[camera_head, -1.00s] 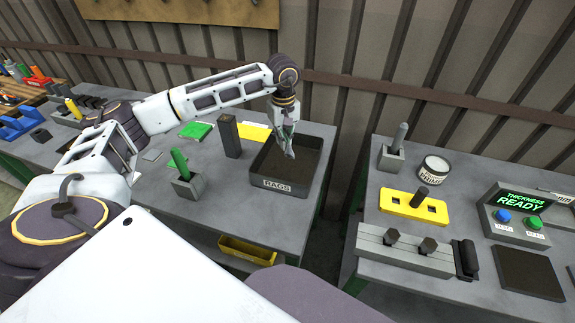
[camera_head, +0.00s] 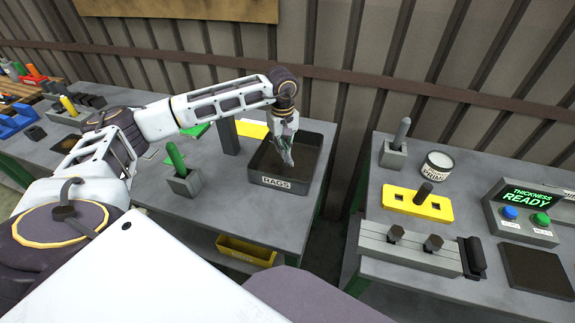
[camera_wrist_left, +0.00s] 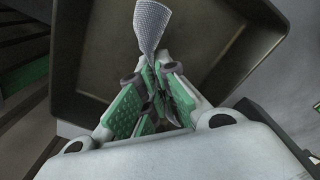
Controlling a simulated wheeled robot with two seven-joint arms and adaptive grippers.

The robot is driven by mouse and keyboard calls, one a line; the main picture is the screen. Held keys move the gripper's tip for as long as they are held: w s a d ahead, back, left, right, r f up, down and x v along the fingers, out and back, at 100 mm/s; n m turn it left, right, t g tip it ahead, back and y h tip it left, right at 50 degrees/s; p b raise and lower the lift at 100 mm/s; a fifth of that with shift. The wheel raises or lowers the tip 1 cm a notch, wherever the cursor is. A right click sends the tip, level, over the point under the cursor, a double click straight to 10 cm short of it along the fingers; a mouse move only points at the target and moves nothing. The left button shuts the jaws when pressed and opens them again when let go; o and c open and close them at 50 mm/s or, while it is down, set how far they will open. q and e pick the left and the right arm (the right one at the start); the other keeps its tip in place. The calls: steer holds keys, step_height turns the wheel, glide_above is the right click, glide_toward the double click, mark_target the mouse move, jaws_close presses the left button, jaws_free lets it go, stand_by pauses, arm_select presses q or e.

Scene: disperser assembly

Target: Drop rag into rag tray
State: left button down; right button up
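The rag tray (camera_head: 286,185), a dark open box labelled RAGS, stands at the right end of the left bench. My left gripper (camera_head: 288,162) points down inside the tray's outline, over its middle. In the left wrist view, its green-padded fingers (camera_wrist_left: 153,85) are closed together on the rag (camera_wrist_left: 151,24), a grey-white checked cloth. The rag sticks out beyond the fingertips above the tray floor (camera_wrist_left: 215,45). In the head view the rag is hard to tell from the fingers. The tray floor seen around it looks bare. My right gripper is not in view.
A dark upright block (camera_head: 229,136) and a grey holder with a green handle (camera_head: 184,182) stand left of the tray. A yellow bin (camera_head: 246,250) sits below the bench. A gap separates this bench from the right bench with its yellow plate (camera_head: 417,204).

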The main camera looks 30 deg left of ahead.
arm_select(q)
steer(key=shift+f, duration=0.25)
steer(key=c, duration=1.6)
jaws_free()
steer(key=shift+o, duration=3.1)
steer(key=o, duration=0.7)
steer(key=shift+c, duration=0.2)
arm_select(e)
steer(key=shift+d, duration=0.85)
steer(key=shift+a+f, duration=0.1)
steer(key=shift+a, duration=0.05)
